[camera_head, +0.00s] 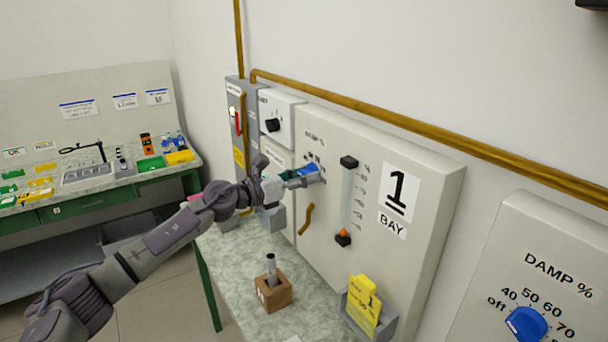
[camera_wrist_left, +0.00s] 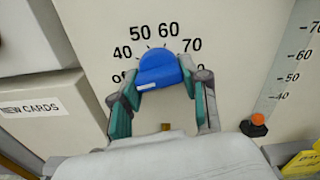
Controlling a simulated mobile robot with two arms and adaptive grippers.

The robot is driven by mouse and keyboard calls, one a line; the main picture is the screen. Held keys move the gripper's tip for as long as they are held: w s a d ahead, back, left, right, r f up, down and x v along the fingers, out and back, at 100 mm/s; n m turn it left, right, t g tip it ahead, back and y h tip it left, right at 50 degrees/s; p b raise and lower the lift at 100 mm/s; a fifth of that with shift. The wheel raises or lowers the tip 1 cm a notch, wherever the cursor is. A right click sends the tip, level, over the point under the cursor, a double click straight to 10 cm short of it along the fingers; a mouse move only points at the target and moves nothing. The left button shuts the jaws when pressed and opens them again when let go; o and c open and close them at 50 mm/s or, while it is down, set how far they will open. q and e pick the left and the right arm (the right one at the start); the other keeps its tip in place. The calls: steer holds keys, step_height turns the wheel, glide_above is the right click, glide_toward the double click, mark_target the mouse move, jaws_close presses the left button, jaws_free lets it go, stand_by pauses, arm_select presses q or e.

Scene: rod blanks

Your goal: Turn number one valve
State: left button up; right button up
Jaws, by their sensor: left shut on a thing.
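The number one panel (camera_head: 333,135) carries a large "1 BAY" label and a blue valve knob (camera_head: 306,171) under a DAMP % scale. In the left wrist view the knob (camera_wrist_left: 163,70) sits below the figures 40 to 70, its raised bar slanting down toward the left, near "off". My left gripper (camera_wrist_left: 165,98) is shut on the knob, with a teal-padded finger at each side. In the head view the left gripper (camera_head: 300,178) reaches the panel from the left and partly covers the dial. My right gripper is not in view.
A slider gauge (camera_head: 346,200) with an orange marker is right of the knob. Yellow cards (camera_head: 362,305) stand in a holder below. A wooden block (camera_head: 273,292) holds a rod on the bench. Another panel with a blue knob (camera_head: 525,324) is at right.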

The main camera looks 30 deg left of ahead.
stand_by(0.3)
arm_select(q)
steer(key=o, duration=1.2)
steer(key=shift+c, duration=0.2)
steer(key=v, duration=1.2)
